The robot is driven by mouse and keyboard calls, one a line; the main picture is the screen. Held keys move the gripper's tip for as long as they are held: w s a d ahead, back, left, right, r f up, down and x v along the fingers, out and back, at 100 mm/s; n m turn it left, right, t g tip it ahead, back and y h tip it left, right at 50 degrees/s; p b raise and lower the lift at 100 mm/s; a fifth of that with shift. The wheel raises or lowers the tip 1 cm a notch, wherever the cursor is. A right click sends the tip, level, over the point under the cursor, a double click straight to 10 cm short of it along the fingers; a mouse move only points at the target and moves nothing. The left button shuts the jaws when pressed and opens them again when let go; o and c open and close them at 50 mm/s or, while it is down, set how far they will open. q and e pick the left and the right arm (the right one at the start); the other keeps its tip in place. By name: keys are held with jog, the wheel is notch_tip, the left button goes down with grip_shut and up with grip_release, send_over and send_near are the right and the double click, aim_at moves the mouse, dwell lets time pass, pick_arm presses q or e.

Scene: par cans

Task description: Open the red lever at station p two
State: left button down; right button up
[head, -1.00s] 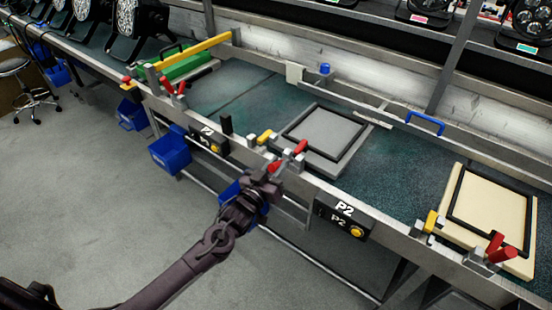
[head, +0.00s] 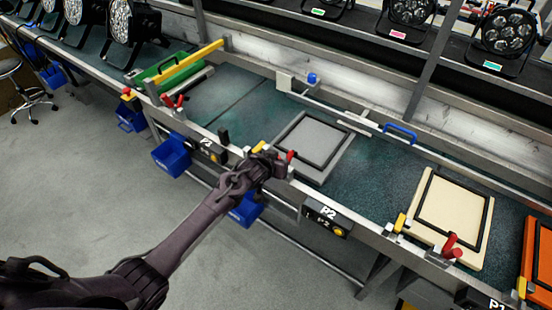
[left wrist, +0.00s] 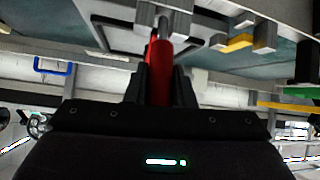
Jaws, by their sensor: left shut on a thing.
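The P2 station sign (head: 327,213) is on the bench's front rail. Behind it a grey panel with a black frame (head: 312,140) lies on the green bench top. The red lever (head: 291,156) is at the front edge of that panel; its tip shows just past my left gripper (head: 270,162). In the left wrist view the red lever (left wrist: 160,72) runs between the two dark fingers, and my left gripper (left wrist: 160,85) is shut on it. The gripper hides part of the lever in the head view. My right gripper is not in view.
A yellow clamp block (head: 258,147) stands left of the lever. A cream panel (head: 452,212) with its own red lever (head: 451,245) lies to the right. Blue bins (head: 171,154) hang under the bench. The floor in front is clear.

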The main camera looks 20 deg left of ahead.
pick_arm(q)
jog(key=shift+w+d+r+g, duration=0.1)
jog(key=shift+w+g, duration=0.1)
jog(key=shift+g, duration=0.1)
jog(key=shift+p, duration=0.3)
jog(key=c, duration=1.2)
grip_release()
jog(key=shift+c, duration=0.2)
jog(key=v, duration=0.7)
jog(key=shift+s+r+b, duration=0.25)
jog(key=shift+b, duration=0.1)
